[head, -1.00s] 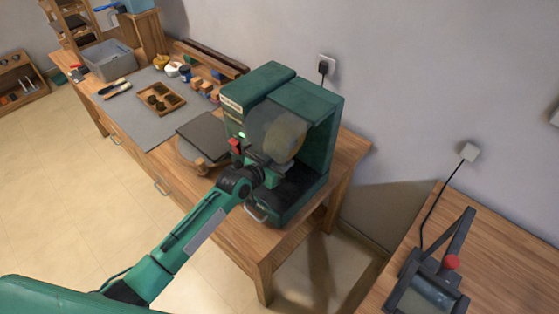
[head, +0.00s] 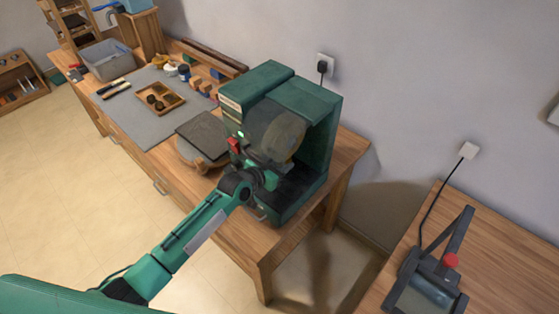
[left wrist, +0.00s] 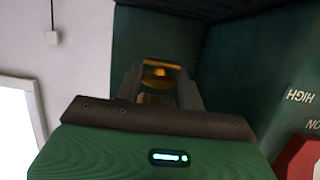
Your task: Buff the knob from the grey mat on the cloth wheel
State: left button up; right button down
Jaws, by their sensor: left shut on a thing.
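The green buffing machine (head: 262,82) stands on the wooden bench with its round cloth wheel (head: 289,138) in the open front. My left gripper (head: 268,163) is inside that opening, just under and beside the wheel, and mostly hides what it holds. In the left wrist view my left gripper (left wrist: 160,88) is shut on a brass-coloured knob (left wrist: 158,72) between its fingertips. I cannot tell whether the knob touches the wheel. The grey mat (head: 145,126) lies on the bench to the left of the machine. My right gripper is not in view.
A dark square pad on a round wooden stand (head: 203,131) sits close left of the machine. A wooden tray (head: 160,99), small blocks and a grey bin (head: 108,60) lie farther back. A second bench with a red-knobbed device (head: 430,285) is at right.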

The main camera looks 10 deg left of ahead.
pick_arm(q)
jog(key=shift+w+d+r, duration=0.1)
jog(key=shift+w+r, duration=0.15)
